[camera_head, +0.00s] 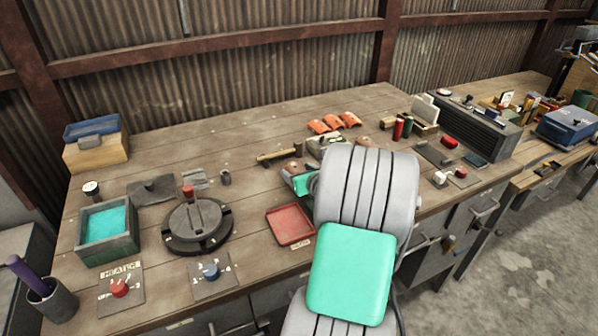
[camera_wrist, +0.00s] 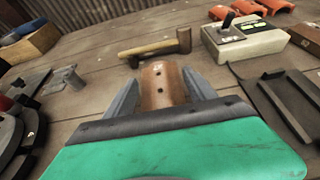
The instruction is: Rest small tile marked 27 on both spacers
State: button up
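A small brown curved tile (camera_wrist: 163,88) with two dark holes stands between the grey fingers of my gripper (camera_wrist: 164,80) in the wrist view. Its pale mark near the top is too small to read. The fingers flank the tile closely, but whether they press on it is unclear. In the head view my gripper (camera_head: 302,184) is low over the middle of the bench, partly hidden by my arm. Dark raised strips on a flat dark piece (camera_wrist: 287,103) lie to the right in the wrist view. I cannot tell whether they are the spacers.
A hammer (camera_wrist: 157,48) lies just behind the tile. A joystick box (camera_wrist: 243,38) stands behind right, with orange curved tiles (camera_head: 333,123) farther back. A red tray (camera_head: 290,224), a round dark fixture (camera_head: 198,226) and a teal-filled box (camera_head: 107,231) stand left of my arm.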

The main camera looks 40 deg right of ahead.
jog(key=shift+o, duration=1.3)
jog(key=shift+s, duration=0.1)
jog(key=v, duration=0.7)
jog(key=shift+s+a+r, duration=0.15)
jog(key=shift+s+r, duration=0.05)
jog(key=shift+s, duration=0.1)
